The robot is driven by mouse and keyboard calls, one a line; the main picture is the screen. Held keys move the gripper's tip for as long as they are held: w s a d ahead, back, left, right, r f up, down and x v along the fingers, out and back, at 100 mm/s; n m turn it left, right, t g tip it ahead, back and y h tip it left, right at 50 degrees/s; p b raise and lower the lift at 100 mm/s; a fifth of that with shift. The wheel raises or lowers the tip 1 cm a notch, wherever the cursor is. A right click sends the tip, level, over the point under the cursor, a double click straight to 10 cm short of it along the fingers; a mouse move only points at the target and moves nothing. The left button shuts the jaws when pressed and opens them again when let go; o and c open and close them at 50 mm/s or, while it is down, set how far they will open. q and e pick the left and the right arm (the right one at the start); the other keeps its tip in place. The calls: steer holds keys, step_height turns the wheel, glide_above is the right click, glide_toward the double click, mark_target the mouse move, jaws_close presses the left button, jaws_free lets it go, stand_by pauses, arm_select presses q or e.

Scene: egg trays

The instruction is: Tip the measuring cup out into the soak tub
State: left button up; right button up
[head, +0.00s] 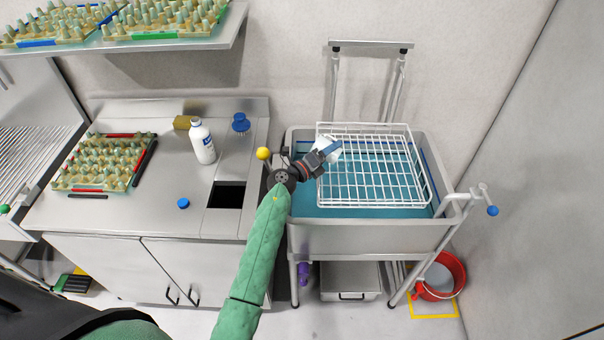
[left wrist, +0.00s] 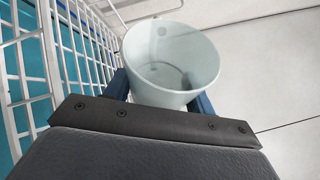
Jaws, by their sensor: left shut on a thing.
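My left gripper (head: 327,152) reaches in over the left part of the soak tub (head: 372,237), a grey basin on legs with blue-green liquid in it. The gripper is shut on the measuring cup (head: 325,144), which looks small and whitish in the head view. In the left wrist view the pale, translucent cup (left wrist: 170,62) sits between the two blue fingers (left wrist: 160,95), its open mouth showing. No contents can be made out inside it. My right gripper is not in view.
A white wire rack (head: 385,198) lies across the tub, close by the cup. To the left, a steel counter (head: 120,222) bears a white bottle (head: 203,146), a blue cap (head: 183,203) and an egg tray (head: 75,188). A red bucket (head: 455,272) stands on the floor at right.

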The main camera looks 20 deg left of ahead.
arm_select(q)
step_height(320, 180, down, 3)
steer(key=shift+r+m+g, duration=0.2)
steer(key=shift+m+g, duration=0.3)
steer(key=shift+m, duration=0.4)
steer(key=shift+r+m+g+y, duration=0.3)
steer(key=shift+m+y, duration=0.2)
steer(key=shift+m, duration=0.3)
steer(key=shift+w+a+f+m, duration=0.1)
steer(key=shift+a+f+m, duration=0.05)
steer(key=shift+f+m, duration=0.4)
steer(key=shift+r+m+g+y, duration=0.4)
steer(key=shift+m+y, duration=0.1)
steer(key=shift+m, duration=0.15)
steer(key=d+f+m+y, duration=0.1)
steer(key=d+m, duration=0.1)
steer(key=shift+f+m+g+y, duration=0.35)
steer(key=shift+m+g+y, duration=0.05)
steer(key=shift+d+r+m+y, duration=0.25)
steer(key=shift+r+m+y, duration=0.15)
steer(key=shift+m, duration=0.1)
steer(key=shift+d+f+m+y, duration=0.3)
steer(key=shift+f+m+y, duration=0.15)
steer(key=shift+m, duration=0.25)
